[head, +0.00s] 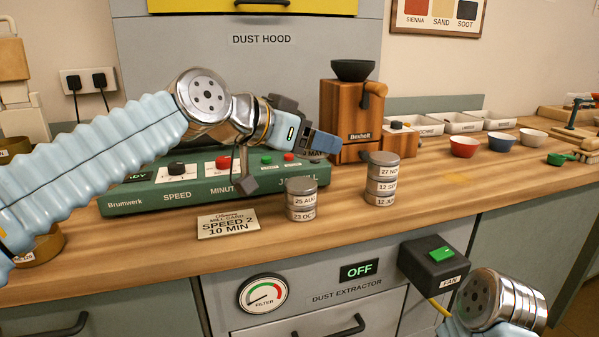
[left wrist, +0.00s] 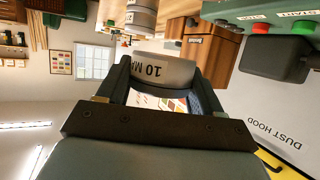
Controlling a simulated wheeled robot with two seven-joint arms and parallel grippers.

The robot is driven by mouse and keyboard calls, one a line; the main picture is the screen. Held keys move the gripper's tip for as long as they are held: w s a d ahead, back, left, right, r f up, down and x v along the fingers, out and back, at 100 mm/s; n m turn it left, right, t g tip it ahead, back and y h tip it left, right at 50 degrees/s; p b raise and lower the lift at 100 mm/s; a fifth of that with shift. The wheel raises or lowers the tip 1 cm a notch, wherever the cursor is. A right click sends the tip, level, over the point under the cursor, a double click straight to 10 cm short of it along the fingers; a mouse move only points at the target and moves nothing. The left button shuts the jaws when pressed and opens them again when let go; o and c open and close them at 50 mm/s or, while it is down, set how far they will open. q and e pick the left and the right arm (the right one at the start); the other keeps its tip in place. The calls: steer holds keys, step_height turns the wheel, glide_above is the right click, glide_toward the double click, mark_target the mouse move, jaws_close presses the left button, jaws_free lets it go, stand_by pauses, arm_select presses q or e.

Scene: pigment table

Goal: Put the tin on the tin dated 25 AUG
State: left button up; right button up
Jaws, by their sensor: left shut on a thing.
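The tin dated 25 AUG (head: 302,201) sits upright on a tin marked 23 OCT (head: 302,214), in a short stack at the front middle of the bench. My left gripper (head: 318,143) is shut on a grey tin, above and slightly right of that stack. In the left wrist view this held tin (left wrist: 163,69) shows between the fingers, its label reading 10 M and then cut off. In the head view the gripper hides most of the held tin. My right gripper is out of view; only part of my right arm shows at bottom right.
A taller stack with tins marked 27 NOV (head: 383,170) and others stands to the right. The green jar mill (head: 150,200) lies behind left, with a speed card (head: 227,224) before it. A wooden grinder (head: 345,110) stands behind. Bowls (head: 464,147) stand farther right.

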mark_target(301, 183)
arm_select(q)
steer(key=shift+w+a+f, duration=0.3)
steer(key=shift+f, duration=0.2)
steer(key=shift+w+a+f, duration=0.25)
steer(key=shift+f, duration=0.2)
steer(key=f, duration=0.2)
steer(key=f+b, duration=0.1)
steer(key=shift+w+a+f, duration=0.15)
steer(key=shift+w+a, duration=0.15)
steer(key=shift+a, duration=0.05)
steer(key=shift+f, duration=0.4)
steer(key=shift+f+b, duration=0.25)
steer(key=shift+b, duration=0.1)
steer(key=o, duration=1.1)
steer(key=shift+r, duration=0.1)
